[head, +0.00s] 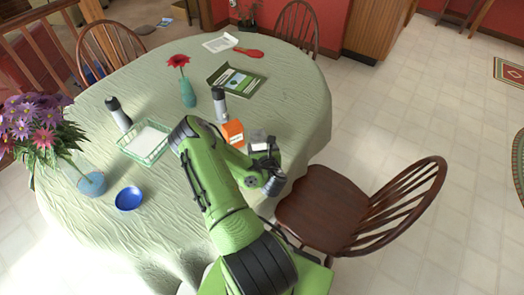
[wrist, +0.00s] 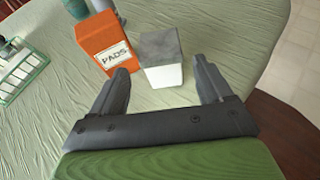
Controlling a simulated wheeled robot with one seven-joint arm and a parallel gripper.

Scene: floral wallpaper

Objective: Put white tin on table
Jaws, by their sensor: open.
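A small block-shaped tin with a grey top and white sides, which looks like the white tin (wrist: 163,70), stands near the right edge of the table (head: 90,235). It also shows in the head view (head: 258,138), partly hidden behind my gripper. My gripper (wrist: 163,68) is open and empty. Its two fingers point toward the tin, one to each side, and the tin sits ahead between them in the wrist view. In the head view my gripper (head: 268,158) is just in front of the tin. I cannot tell if any finger touches it.
An orange pads box (wrist: 106,45) stands close left of the tin. A grey bottle (head: 220,104), teal vase (head: 188,93), green basket (head: 146,143), tray (head: 236,80) and blue bowl (head: 129,199) share the table. A wooden chair (head: 325,208) is at the right edge.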

